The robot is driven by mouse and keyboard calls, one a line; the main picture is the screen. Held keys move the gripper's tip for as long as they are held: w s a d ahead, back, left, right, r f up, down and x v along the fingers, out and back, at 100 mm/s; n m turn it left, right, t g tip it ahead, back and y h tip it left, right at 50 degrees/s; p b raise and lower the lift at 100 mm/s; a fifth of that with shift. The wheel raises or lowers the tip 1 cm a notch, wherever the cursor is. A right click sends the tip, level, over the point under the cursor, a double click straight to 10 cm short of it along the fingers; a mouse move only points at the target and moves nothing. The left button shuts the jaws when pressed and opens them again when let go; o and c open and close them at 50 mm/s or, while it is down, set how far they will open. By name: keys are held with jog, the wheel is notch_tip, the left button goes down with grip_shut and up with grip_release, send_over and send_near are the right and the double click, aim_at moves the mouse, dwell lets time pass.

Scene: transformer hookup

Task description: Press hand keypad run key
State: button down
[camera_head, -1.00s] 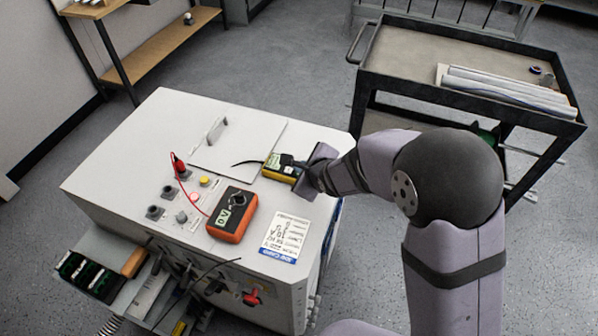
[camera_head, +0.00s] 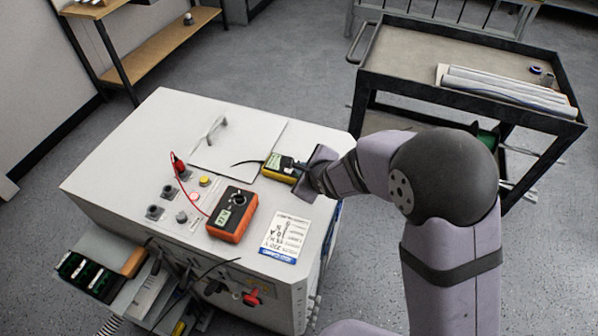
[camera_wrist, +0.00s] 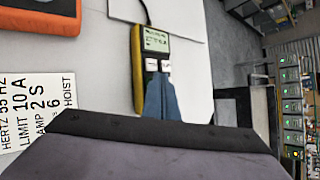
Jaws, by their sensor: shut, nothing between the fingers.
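The hand keypad (camera_head: 279,165) is a yellow-edged black unit with a cable, lying on top of the pale cabinet (camera_head: 130,140). In the wrist view, the keypad (camera_wrist: 137,60) shows a lit screen and two pale keys side by side at its near end. The lettering on the keys is too small to read. My gripper (camera_wrist: 158,77) is shut and empty, its blue fingertips right at the near edge of the two keys. I cannot tell whether they touch a key. In the head view, my gripper (camera_head: 300,172) is at the keypad's right end, partly hidden by my wrist.
An orange multimeter (camera_head: 232,215) with a red lead and a printed label card (camera_head: 285,236) lie near the keypad. Buttons and sockets (camera_head: 181,217) sit on the cabinet's left part. A dark cart (camera_head: 420,75) with rolled sheets stands to the right, behind my arm.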

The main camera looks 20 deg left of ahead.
dwell(0.3)
jog(key=shift+r+p, duration=0.75)
jog(key=shift+p, duration=0.3)
notch_tip(320, 180, up, 5)
jog(key=p, duration=0.5)
dwell(0.9)
